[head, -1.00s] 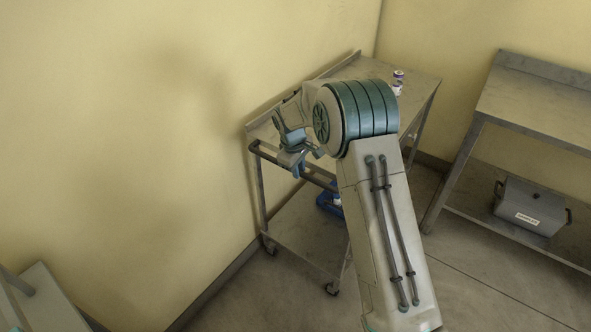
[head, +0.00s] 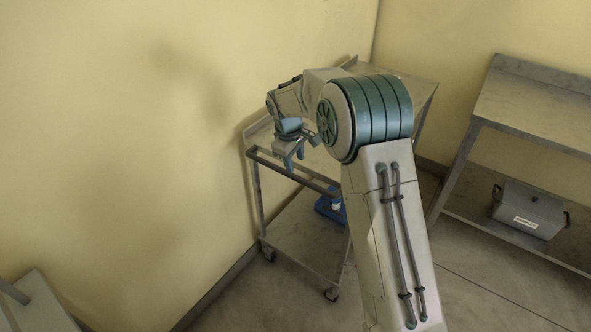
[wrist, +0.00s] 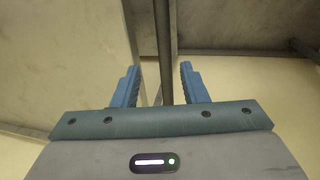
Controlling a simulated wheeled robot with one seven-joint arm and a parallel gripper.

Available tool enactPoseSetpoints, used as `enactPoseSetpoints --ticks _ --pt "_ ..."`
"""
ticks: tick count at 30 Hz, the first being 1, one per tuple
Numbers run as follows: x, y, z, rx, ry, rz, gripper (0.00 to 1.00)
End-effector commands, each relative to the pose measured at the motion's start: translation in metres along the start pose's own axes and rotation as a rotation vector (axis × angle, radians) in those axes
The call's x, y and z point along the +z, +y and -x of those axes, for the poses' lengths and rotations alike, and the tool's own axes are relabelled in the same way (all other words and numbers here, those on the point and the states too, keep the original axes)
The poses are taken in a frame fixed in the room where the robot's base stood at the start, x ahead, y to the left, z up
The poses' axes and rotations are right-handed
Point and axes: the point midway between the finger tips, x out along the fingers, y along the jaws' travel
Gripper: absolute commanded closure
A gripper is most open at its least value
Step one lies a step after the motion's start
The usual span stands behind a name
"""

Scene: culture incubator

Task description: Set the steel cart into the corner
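The steel cart (head: 290,240) stands along the left wall near the room's corner, its far end close to the back wall. Its push handle (head: 262,160) faces the near side. My gripper (head: 300,160) is at the handle, pointing down. In the wrist view my gripper (wrist: 158,85) has its two blue fingers apart. A dark bar (wrist: 163,50), apparently the handle, runs between them with a gap on each side. My arm hides much of the cart's top and right side in the head view.
A blue item (head: 330,206) sits on the cart's lower shelf. To the right is a steel table (head: 535,105) with a grey labelled box (head: 530,208) on its lower shelf. Another pale surface (head: 40,300) is at the lower left. Floor is open between cart and table.

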Motion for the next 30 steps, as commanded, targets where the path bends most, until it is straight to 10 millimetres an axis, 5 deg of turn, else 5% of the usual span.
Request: enactPoseSetpoints --ticks 10,27,30 --pt "-0.001 0.001 0.066 0.002 0.004 0.000 0.60" --pt "-0.001 0.001 0.077 0.001 0.002 0.000 0.60" --pt "0.018 0.002 0.092 0.004 0.008 -0.046 0.60"
